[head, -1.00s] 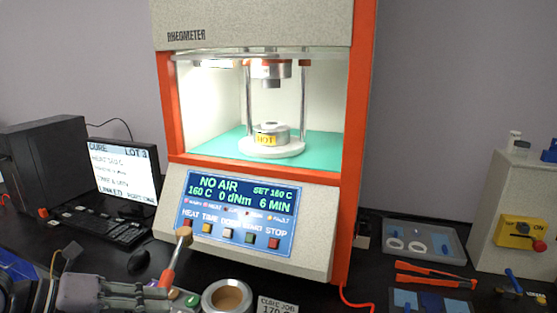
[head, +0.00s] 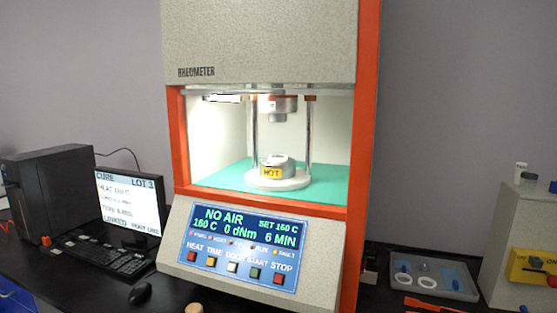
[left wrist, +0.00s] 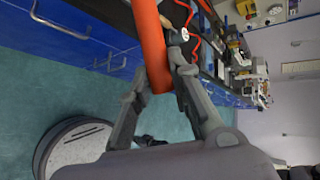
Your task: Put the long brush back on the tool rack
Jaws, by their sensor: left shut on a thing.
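The long brush shows its red-orange handle (left wrist: 150,45) in the left wrist view, where my left gripper (left wrist: 160,82) is shut on it. The handle runs up out of that picture. In the head view only the tan tip of the brush (head: 193,308) shows at the bottom edge, in front of the rheometer; my left gripper is below that picture. I cannot make out the tool rack in either view. My right gripper is in neither view.
The rheometer (head: 345,250) stands in the middle, with a part marked HOT (head: 272,171) inside. A monitor (head: 128,205), keyboard (head: 110,258) and mouse (head: 140,293) are at left. A grey tray (head: 455,283) and a yellow switch box (head: 530,267) are at right. Blue drawers (left wrist: 75,60) show in the left wrist view.

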